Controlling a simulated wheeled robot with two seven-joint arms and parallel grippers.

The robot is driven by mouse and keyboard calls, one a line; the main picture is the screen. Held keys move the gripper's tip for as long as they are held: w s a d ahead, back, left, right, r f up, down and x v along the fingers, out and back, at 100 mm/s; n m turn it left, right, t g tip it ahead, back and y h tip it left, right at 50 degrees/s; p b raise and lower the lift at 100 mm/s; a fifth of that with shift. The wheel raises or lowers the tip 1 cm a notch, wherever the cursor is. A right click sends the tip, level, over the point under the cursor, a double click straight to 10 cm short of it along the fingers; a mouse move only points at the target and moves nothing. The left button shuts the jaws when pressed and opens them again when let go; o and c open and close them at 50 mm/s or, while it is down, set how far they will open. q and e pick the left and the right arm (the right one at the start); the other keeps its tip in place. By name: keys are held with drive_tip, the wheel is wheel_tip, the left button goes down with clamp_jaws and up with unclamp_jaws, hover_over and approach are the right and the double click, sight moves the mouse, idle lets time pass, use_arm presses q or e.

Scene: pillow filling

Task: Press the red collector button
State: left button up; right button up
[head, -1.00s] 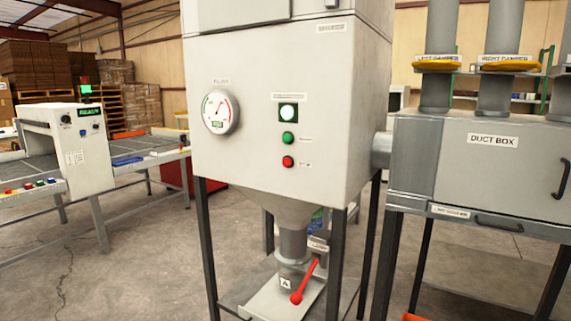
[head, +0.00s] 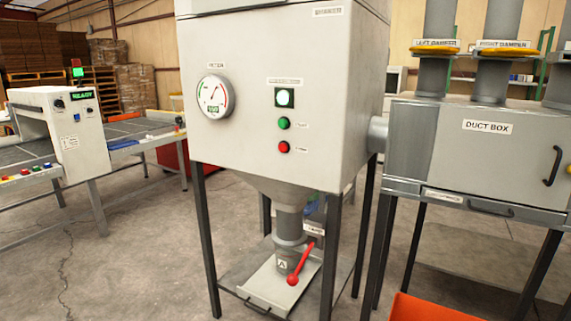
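The collector is a light grey cabinet (head: 245,150) on dark legs, in the middle of the head view. Its red button (head: 284,147) is on the front panel, below a green button (head: 284,123) and a lit green-white lamp (head: 285,97). A round gauge (head: 213,96) sits to the left of the buttons. Neither of my grippers shows in the view, and nothing touches the red button.
A red-knobbed lever (head: 293,279) and a tray (head: 262,290) are under the hopper. The duct box (head: 485,160) stands at right, above an orange bin (head: 430,308). A machine reading READY (head: 80,135) stands at left. Bare concrete floor lies between.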

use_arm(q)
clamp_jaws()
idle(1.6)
